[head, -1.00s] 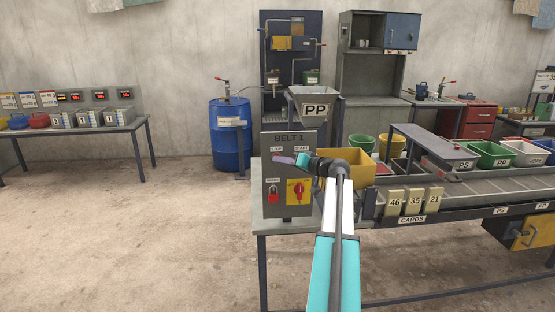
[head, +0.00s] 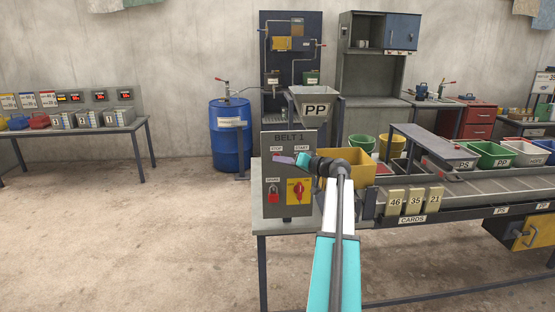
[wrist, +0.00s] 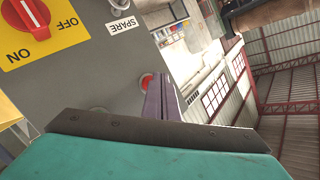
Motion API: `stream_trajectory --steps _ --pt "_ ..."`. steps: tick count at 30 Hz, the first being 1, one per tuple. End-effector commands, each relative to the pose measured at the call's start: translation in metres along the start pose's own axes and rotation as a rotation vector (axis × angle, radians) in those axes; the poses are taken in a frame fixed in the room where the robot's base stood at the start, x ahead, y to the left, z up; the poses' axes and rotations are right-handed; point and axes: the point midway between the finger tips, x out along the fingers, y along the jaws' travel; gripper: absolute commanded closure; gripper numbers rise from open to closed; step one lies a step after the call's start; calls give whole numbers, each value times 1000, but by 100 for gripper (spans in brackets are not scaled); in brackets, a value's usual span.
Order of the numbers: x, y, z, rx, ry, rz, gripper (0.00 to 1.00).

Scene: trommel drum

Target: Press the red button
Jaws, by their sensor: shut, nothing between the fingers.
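The grey BELT 1 control panel (head: 267,205) stands at the left end of the conveyor table, with STOP and START labels near its top. A round red button (wrist: 146,81) on that panel shows in the wrist view, partly covered by my purple fingers. In the head view my gripper covers the spot below the STOP label, so the button is hidden there. My gripper (head: 276,158) is shut and empty, its tips in front of the panel. In the wrist view my gripper (wrist: 161,82) overlaps the button's right side. I cannot tell whether the tips touch it.
Below on the panel are a red padlock (head: 273,194) and a red rotary switch on a yellow plate (head: 306,196), also in the wrist view (wrist: 62,12). A yellow bin (head: 361,174) stands right of the panel. Floor at left is open.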

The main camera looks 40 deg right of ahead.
Motion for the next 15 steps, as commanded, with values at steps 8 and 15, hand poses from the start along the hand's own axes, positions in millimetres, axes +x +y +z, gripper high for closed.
stream_trajectory --steps 8,15 --pt "-6 -5 5 0 0 0 100" --pt "-7 -5 5 0 -1 0 100"
